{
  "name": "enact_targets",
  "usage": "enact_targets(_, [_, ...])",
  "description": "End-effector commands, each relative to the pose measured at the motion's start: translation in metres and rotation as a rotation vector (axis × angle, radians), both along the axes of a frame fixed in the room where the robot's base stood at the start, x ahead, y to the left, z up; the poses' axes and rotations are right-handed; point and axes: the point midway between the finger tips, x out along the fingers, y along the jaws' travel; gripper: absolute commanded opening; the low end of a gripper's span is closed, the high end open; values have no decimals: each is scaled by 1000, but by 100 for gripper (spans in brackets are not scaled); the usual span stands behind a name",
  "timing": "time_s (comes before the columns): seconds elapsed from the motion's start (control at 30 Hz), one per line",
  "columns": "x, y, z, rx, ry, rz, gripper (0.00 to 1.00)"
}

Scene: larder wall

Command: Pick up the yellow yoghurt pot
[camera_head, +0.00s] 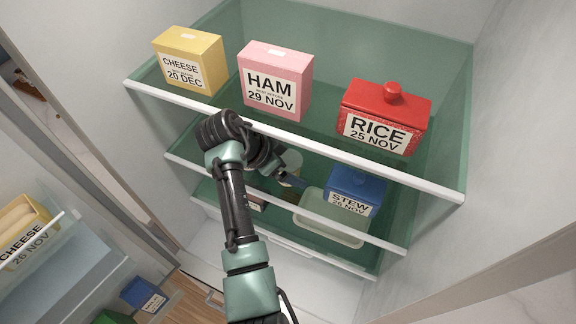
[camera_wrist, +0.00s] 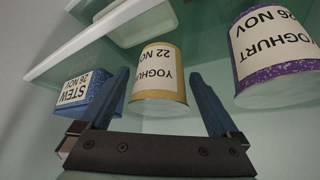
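The yellow yoghurt pot (camera_wrist: 158,82), a tan-yellow pot with a white "YOGHURT 22 NOV" label, appears upside down in the wrist view. It shows between and beyond the two blue fingers of my gripper (camera_wrist: 160,74). The fingers are apart, with a visible gap on each side of the pot, and nothing is clearly held. In the head view my gripper (camera_head: 290,180) reaches under the top shelf into the middle level.
A purple-trimmed yoghurt pot (camera_wrist: 275,55) stands close on the right in the wrist view. Above, the shelf edge (camera_head: 300,140) bears cheese (camera_head: 188,60), ham (camera_head: 275,80) and rice (camera_head: 385,118).

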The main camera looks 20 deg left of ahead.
Motion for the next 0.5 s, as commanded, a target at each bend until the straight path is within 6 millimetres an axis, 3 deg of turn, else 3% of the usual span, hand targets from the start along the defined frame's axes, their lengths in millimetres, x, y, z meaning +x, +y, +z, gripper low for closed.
enact_targets(0.07, [0,0,0,0,0,0,80])
enact_targets(0.43, [0,0,1,0,-1,1,14])
enact_targets(0.5, [0,0,1,0,-2,0,9])
